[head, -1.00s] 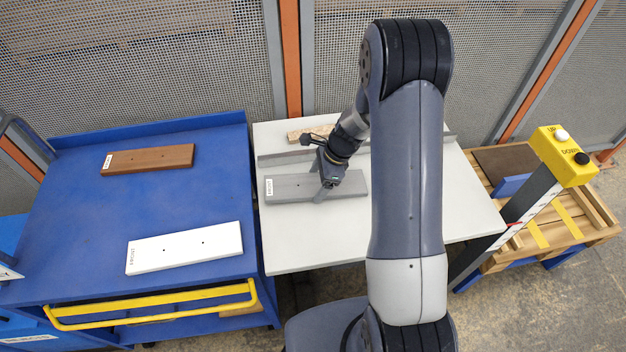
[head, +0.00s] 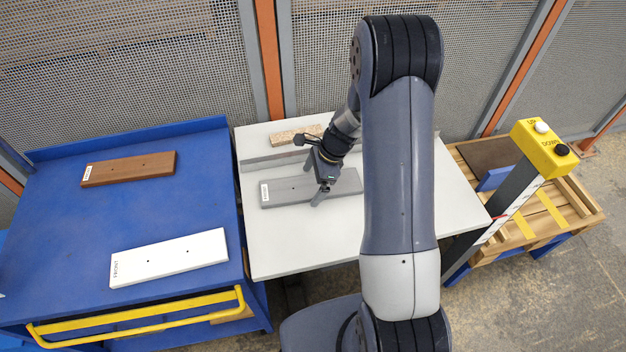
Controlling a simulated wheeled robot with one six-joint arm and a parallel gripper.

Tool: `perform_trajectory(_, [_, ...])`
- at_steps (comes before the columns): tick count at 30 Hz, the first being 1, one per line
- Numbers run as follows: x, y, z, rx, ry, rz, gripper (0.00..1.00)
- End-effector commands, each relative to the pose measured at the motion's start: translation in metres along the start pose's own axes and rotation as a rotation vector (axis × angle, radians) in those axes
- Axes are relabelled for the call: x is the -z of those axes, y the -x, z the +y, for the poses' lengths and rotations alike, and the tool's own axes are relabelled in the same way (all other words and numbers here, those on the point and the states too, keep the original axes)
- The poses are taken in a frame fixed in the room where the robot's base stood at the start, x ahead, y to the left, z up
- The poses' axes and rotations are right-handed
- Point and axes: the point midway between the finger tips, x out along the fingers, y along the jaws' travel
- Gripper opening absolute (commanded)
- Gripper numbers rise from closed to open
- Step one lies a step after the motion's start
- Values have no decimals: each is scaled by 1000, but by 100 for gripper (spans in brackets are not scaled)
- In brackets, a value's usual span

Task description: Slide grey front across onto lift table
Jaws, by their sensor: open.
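The grey front (head: 290,191) lies flat on the pale table (head: 300,245), with a white label at its left end. This table stands between the blue bench and the yellow button post; I cannot tell for sure that it is the lift table. My gripper (head: 322,190) is open and points down over the right half of the grey front. Its fingertips are at or just above the board's surface; contact cannot be made out. My arm hides part of the table to the right of the board.
A grey rail (head: 262,162) and a chipboard piece (head: 292,137) lie behind the front. The blue bench (head: 60,230) holds a brown front (head: 130,168) and a white front (head: 170,257). A yellow up/down button box (head: 541,148) stands at right, beside a wooden pallet stand (head: 570,215).

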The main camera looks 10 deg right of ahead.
Motion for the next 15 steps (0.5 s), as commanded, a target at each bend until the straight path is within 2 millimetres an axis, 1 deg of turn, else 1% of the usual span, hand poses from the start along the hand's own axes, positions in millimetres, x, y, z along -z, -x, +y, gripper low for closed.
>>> perform_trajectory(5, [0, 1, 0, 1, 0, 0, 100])
perform_trajectory(8, [0, 8, -1, 2, 1, 0, 100])
perform_trajectory(11, [0, 22, -1, 5, 1, -1, 100])
perform_trajectory(15, [0, 50, -1, 6, 0, 0, 100])
